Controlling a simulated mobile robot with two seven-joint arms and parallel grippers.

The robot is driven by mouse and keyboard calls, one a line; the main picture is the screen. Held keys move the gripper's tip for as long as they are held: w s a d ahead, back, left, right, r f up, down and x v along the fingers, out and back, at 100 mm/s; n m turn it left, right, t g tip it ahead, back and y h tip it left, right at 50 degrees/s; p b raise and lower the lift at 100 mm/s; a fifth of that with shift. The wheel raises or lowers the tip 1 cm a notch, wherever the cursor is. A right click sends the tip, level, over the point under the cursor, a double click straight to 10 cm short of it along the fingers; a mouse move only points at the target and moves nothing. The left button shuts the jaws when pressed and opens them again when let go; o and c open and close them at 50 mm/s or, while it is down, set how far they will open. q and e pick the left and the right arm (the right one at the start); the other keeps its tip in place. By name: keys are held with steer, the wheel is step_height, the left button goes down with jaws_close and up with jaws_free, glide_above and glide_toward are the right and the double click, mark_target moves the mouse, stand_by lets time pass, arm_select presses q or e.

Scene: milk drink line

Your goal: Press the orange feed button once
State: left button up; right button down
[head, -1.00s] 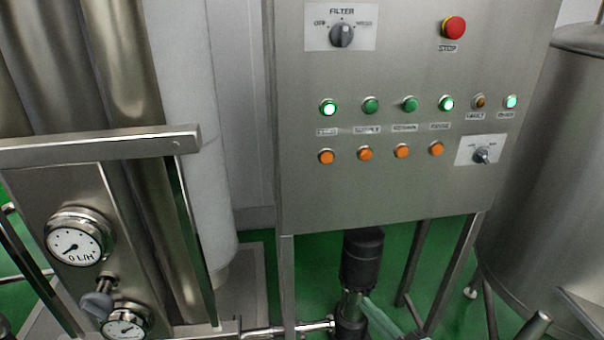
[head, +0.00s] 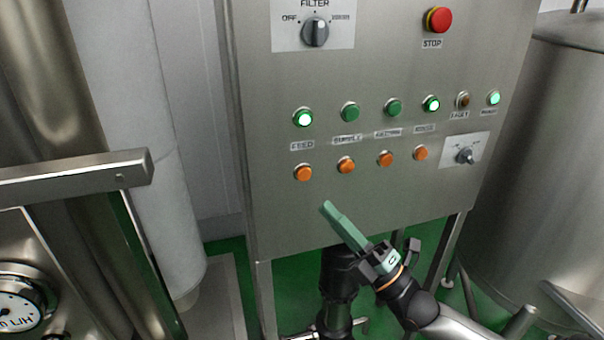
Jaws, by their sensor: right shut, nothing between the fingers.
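The orange feed button (head: 303,173) is the leftmost in a row of orange buttons on the steel control panel (head: 270,215). It sits below the label FEED and a lit green feed button (head: 303,118). My right gripper (head: 327,207) has green fingers, shut with nothing between them. Its tip is below and slightly right of the orange feed button in the picture, apart from it, in front of the panel's lower part. My left gripper is not in view.
More orange buttons (head: 346,165) stand to the right in the same row. A red stop button (head: 438,19) and a filter knob (head: 315,32) are above. A small knob (head: 465,156) is at right.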

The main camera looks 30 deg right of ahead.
steer(key=shift+w, duration=0.1)
steer(key=b, duration=0.5)
glide_toward(302, 171)
step_height(302, 171, up, 3)
steer(key=w+a, duration=0.2)
steer(key=a, duration=0.1)
steer(key=shift+w+d+r, duration=0.25)
steer(key=shift+w+r, duration=0.1)
steer(key=shift+w, duration=0.3)
stand_by(0.9)
steer(key=shift+w+d, duration=0.1)
steer(key=shift+w, duration=0.3)
steer(key=shift+w+d, duration=0.15)
steer(key=shift+w, duration=0.3)
stand_by(0.6)
steer(key=shift+s, duration=0.15)
steer(key=shift+s+p, duration=0.4)
steer(key=shift+s, duration=0.3)
